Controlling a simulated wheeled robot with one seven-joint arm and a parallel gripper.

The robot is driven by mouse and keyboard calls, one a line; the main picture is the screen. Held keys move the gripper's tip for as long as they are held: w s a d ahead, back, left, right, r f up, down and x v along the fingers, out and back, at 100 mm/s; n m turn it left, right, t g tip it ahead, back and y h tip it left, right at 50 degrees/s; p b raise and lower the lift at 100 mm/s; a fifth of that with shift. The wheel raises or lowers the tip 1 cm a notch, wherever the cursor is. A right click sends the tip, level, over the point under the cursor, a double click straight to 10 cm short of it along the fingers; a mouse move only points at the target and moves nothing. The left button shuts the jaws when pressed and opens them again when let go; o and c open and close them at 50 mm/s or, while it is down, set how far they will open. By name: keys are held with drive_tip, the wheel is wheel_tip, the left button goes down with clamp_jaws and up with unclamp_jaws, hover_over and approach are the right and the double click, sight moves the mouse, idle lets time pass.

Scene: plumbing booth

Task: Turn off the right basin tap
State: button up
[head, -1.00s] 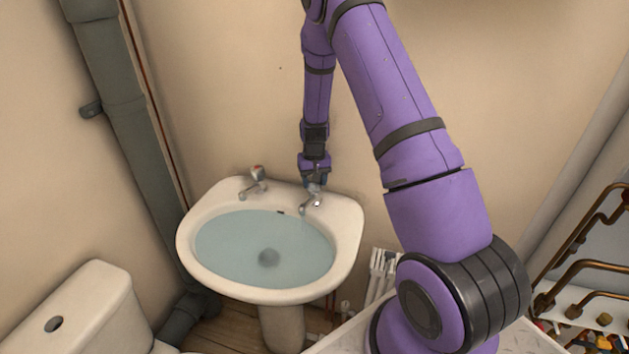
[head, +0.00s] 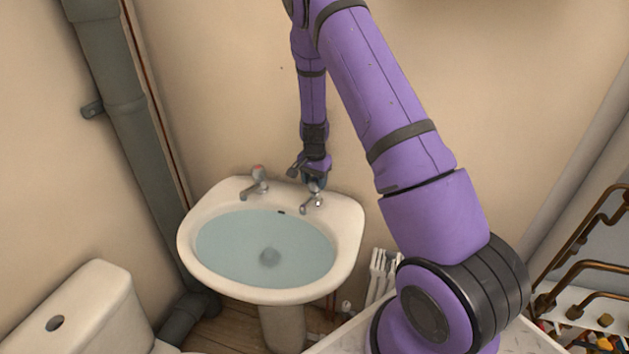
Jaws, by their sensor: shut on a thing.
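The right basin tap (head: 311,202) is a chrome tap at the back right of the white basin (head: 348,225). My gripper (head: 314,184) points down over it and is shut on its handle, which is mostly hidden by the fingers. The left basin tap (head: 256,183), chrome with a red mark on top, stands apart to the left. Bluish water (head: 230,245) fills the basin. I cannot tell clearly whether a stream runs from the right tap.
A white toilet cistern (head: 80,310) stands at the lower left. A grey waste pipe (head: 125,120) runs down the wall left of the basin. Copper pipes (head: 590,265) are at the far right. White pipes (head: 380,270) stand right of the basin.

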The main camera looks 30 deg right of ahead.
sight(314, 179)
idle(0.3)
drive_tip(key=o, duration=0.9)
drive_tip(key=shift+r, duration=0.1)
wheel_tip(314, 179, up, 11)
drive_tip(key=shift+f, duration=0.2)
drive_tip(key=shift+r, duration=0.1)
idle(0.3)
